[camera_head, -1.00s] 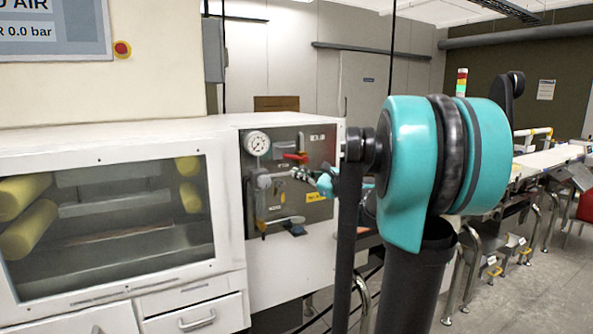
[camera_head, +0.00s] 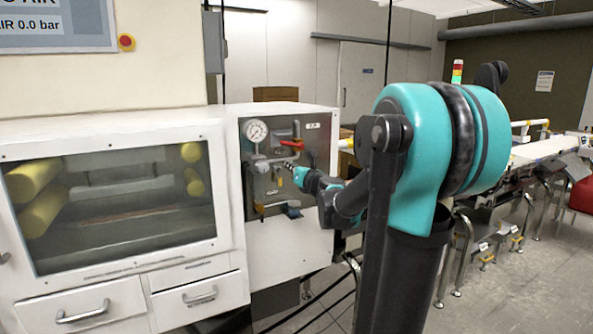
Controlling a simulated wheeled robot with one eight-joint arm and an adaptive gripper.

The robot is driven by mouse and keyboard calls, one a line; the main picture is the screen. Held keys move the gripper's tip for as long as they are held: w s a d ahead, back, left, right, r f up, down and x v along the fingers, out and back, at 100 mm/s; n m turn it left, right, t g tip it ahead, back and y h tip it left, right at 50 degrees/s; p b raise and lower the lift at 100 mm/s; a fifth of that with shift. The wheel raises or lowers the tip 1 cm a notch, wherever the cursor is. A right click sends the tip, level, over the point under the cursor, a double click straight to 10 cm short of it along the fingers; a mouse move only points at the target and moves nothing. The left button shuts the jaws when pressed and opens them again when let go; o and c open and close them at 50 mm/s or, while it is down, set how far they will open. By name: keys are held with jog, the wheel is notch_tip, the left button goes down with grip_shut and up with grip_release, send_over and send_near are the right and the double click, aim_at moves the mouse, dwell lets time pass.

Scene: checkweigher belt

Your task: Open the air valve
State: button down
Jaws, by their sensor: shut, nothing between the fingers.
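The air panel (camera_head: 318,150) is a grey plate on the white cabinet's right part. A red lever handle (camera_head: 291,144), which looks like the air valve, lies roughly level near the panel's top. A round white pressure gauge (camera_head: 256,131) is to its left. My gripper (camera_head: 284,169) is at the panel, just below the red handle, pointing left. It looks shut and empty. It appears apart from the handle, but its depth to the panel is hard to tell. The sign (camera_head: 52,26) at the upper left reads AIR 0.0 bar.
Metal pipework (camera_head: 258,163) and a lower fitting with a blue part (camera_head: 291,212) sit close around the gripper. A glazed window with yellow rollers (camera_head: 38,218) is at left. A conveyor (camera_head: 545,150) runs at right. Open floor (camera_head: 500,295) lies at the lower right.

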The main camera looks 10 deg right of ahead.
aim_at(291, 144)
jog(key=shift+w+r, duration=1.85)
jog(key=shift+r, duration=0.15)
